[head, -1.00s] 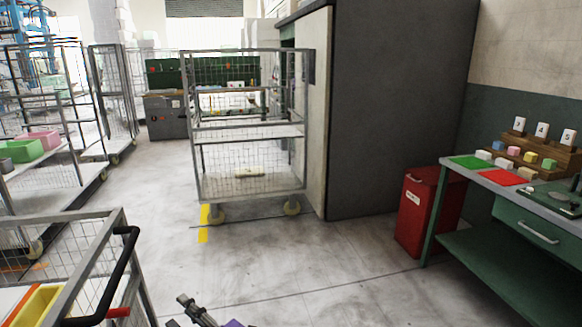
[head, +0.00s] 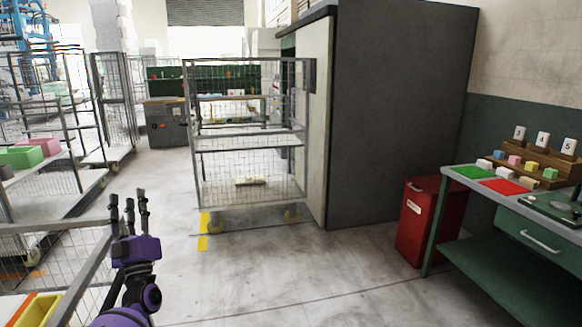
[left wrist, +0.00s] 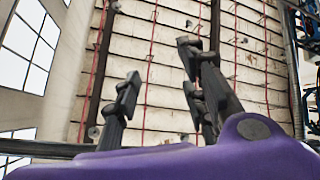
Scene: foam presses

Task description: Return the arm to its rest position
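My left gripper (head: 128,198) stands in the lower left of the head view, with its purple-and-black wrist below it. Its dark fingers point up and are spread apart, with nothing between them. In the left wrist view the same gripper (left wrist: 160,62) shows its fingers apart and empty, above the purple housing. Behind them is a white panelled ceiling with red lines. My right gripper is in neither view.
A wire cart (head: 95,262) is close beside my left arm at lower left. A tall mesh trolley (head: 250,143) stands ahead. A red bin (head: 416,225) and a green workbench (head: 478,197) are at right. The middle floor is clear.

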